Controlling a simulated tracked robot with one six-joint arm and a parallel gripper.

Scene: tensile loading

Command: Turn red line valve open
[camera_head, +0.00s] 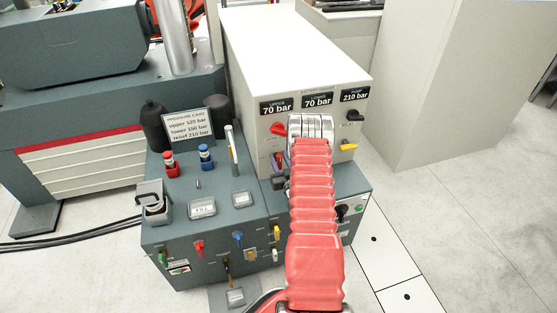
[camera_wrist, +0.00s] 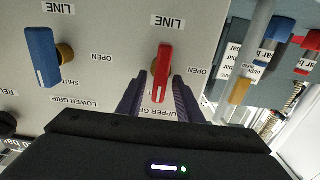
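The red line valve is a red lever (camera_wrist: 162,75) on a pale panel. In the wrist view, which is upside down, it hangs downward in the picture from its brass pivot, below a "LINE" label. "OPEN" is printed to its right. "UPPER GRIP" is partly covered by my gripper. My gripper (camera_wrist: 160,98) is open, with one dark purple finger on each side of the lever's end and a gap visible on both sides. In the head view my gripper (camera_head: 282,164) is at the cabinet's front, left of my red-sleeved arm, and the lever there is largely hidden.
A blue lever (camera_wrist: 42,56) stands left of it in the wrist view. A red knob (camera_head: 278,129) sits under the "UPPER 70 bar" display. Black (camera_head: 355,116) and yellow (camera_head: 349,146) handles are right of my arm. A console (camera_head: 160,226) with capped fittings stands left.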

